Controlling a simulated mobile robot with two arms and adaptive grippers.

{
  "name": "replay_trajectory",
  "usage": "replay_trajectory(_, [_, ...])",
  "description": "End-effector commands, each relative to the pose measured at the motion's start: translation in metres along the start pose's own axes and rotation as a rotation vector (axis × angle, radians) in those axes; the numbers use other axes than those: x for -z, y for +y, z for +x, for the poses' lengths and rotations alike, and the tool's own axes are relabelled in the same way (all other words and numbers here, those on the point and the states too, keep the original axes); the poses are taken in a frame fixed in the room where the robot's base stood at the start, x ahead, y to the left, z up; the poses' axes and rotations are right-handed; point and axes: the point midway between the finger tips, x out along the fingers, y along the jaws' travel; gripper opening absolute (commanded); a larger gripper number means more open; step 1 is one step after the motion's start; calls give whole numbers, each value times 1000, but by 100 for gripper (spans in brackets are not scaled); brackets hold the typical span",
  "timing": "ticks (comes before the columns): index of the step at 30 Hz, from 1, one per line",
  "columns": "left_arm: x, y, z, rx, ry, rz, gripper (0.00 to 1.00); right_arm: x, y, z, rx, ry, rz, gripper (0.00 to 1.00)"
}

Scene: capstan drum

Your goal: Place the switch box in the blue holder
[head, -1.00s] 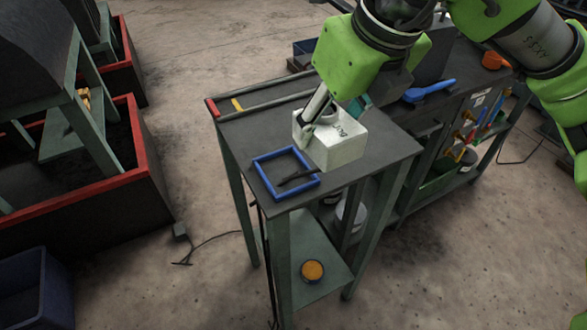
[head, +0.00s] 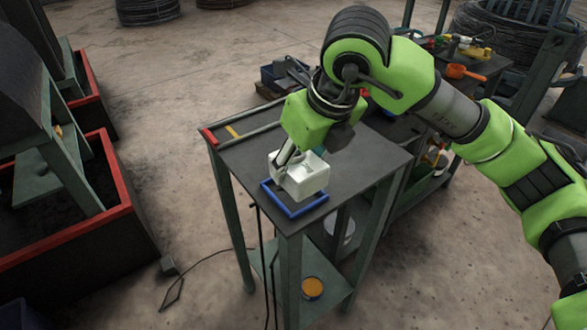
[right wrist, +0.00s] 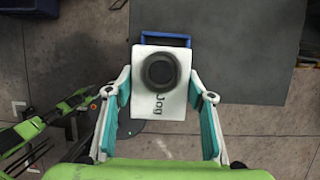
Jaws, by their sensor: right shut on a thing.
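The white switch box (head: 308,181) has a dark round button and the word "Jog" on its top in the right wrist view (right wrist: 146,107). My right gripper (head: 287,160) is shut on its sides, with a teal-padded finger on each side in the wrist view. The box is over the square blue holder (head: 291,213) and hides its back part. The holder's front and left rims show in the head view, and a blue rim shows past the box in the wrist view (right wrist: 165,38). I cannot tell whether the box touches the holder.
The dark table top (head: 370,165) is clear to the right of the holder. A red and yellow marked rail (head: 240,133) runs along its back left edge. An orange-topped can (head: 313,287) stands on the lower shelf. A red-edged bin (head: 75,235) is at left.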

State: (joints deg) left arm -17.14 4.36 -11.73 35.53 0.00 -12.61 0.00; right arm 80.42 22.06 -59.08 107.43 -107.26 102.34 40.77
Motion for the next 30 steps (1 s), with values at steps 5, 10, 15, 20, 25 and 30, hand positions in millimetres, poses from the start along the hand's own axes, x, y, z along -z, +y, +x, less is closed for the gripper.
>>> replay_trajectory(5, [-1,-8,-9,9,-2,-2,40,-9,-6,23,-1,-3,2,10])
replay_trajectory(10, [0,-8,-11,9,-2,-4,40,-12,-7,32,-1,-5,1,10])
replay_trajectory(15, [0,-8,-16,9,-2,-4,40,-10,-9,52,-1,-1,2,10])
replay_trajectory(20, [0,-7,-20,8,-2,-4,40,-3,-9,69,-1,-5,1,10])
replay_trajectory(25, [0,-5,-19,5,-1,-4,40,-3,-9,70,0,-7,0,10])
replay_trajectory(30, [0,-2,-15,3,-1,-3,40,-2,-9,73,0,-7,1,10])
